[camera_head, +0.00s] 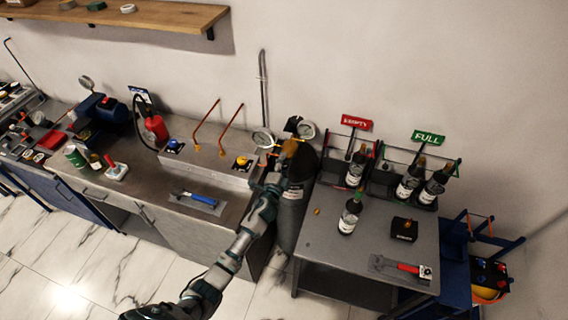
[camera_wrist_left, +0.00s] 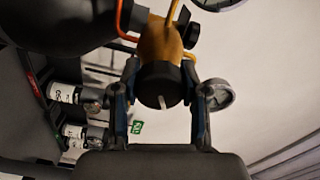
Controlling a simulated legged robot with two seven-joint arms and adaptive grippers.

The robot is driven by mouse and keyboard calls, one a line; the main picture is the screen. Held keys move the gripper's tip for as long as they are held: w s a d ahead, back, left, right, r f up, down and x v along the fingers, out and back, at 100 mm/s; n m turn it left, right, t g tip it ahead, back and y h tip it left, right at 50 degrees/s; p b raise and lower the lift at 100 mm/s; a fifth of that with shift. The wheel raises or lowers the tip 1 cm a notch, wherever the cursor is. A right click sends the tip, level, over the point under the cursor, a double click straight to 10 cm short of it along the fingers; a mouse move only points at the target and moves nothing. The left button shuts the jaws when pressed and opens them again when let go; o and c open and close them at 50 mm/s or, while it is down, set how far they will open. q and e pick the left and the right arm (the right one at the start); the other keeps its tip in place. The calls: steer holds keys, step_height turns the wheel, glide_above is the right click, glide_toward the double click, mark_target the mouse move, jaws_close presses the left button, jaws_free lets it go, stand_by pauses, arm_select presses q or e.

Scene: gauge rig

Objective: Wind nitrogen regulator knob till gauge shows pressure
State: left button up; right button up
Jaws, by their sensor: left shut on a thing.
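The nitrogen regulator (camera_head: 290,146) is a brass-coloured body on top of a dark grey cylinder (camera_head: 291,212). Two round gauges, the left one (camera_head: 263,138) and the right one (camera_head: 306,130), sit beside it; their needles are too small to read. In the left wrist view the regulator's black knob (camera_wrist_left: 160,86), with a pale mark on its face, sits between the fingers of my left gripper (camera_wrist_left: 161,93), which is shut on it. A gauge (camera_wrist_left: 219,95) shows edge-on behind the right finger. In the head view my arm partly hides the knob. My right gripper is not in view.
A grey table (camera_head: 335,262) with bottles, a black box (camera_head: 404,229) and a red-handled tool (camera_head: 408,268) stands right. EMPTY (camera_head: 357,122) and FULL (camera_head: 428,137) signs mark bottle racks.

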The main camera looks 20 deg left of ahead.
arm_select(q)
steer(key=shift+a+r, duration=0.1)
steer(key=o, duration=0.9)
steer(key=shift+w, duration=0.1)
steer(key=shift+c, duration=0.2)
steer(key=o, duration=0.3)
steer(key=shift+w, duration=0.1)
steer(key=shift+w+f, duration=0.15)
steer(key=shift+f, duration=0.1)
steer(key=shift+s, duration=0.25)
steer(key=s, duration=1.1)
steer(key=shift+s+a, duration=0.2)
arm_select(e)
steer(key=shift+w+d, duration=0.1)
arm_select(q)
steer(key=shift+f, duration=0.1)
